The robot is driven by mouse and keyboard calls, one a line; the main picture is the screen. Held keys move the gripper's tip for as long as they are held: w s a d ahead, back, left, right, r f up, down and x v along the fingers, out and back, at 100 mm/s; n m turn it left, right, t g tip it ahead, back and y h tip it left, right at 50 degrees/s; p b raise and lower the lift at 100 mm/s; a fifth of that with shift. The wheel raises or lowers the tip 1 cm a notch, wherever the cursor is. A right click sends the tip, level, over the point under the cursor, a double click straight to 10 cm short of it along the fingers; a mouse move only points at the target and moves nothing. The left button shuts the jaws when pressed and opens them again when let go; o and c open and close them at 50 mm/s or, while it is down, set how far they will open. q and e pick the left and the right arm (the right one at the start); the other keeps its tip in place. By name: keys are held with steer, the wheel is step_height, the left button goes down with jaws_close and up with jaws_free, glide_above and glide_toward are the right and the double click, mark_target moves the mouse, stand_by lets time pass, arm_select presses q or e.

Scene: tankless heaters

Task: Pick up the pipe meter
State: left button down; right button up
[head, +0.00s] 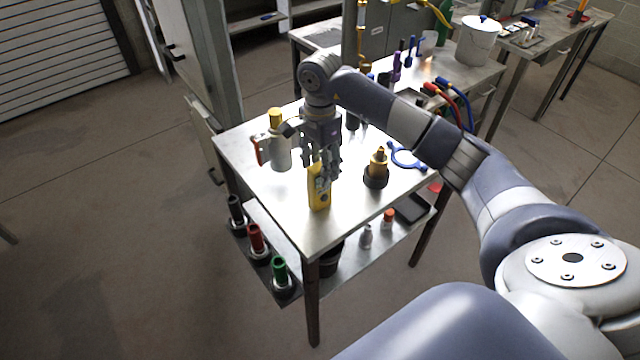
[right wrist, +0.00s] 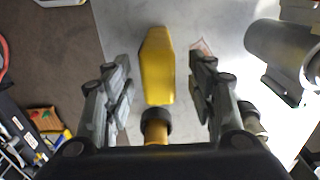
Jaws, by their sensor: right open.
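A yellow tool with a dark mark on its face, which I take for the pipe meter (head: 319,192), is at the near part of the metal table. My right gripper (head: 325,160) points down over its upper end and is open. In the right wrist view, the yellow body (right wrist: 157,65) shows between the two spread fingers of the gripper (right wrist: 160,92), with a gap on both sides. A dark collar with a yellow part lies just below it; I cannot tell if it belongs to the tool. My left gripper is not in view.
A grey canister with a yellow cap (head: 278,145) stands close left of the gripper. A brass fitting on a black base (head: 376,170) stands to the right, near a blue ring-shaped tool (head: 405,157). The metal table (head: 290,215) has bare surface at its front-left edge.

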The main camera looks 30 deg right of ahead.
mark_target(320, 187)
step_height(320, 187, down, 5)
steer(key=shift+r+p, duration=0.15)
steer(key=shift+p, duration=0.85)
jaws_close()
steer(key=shift+r, duration=0.1)
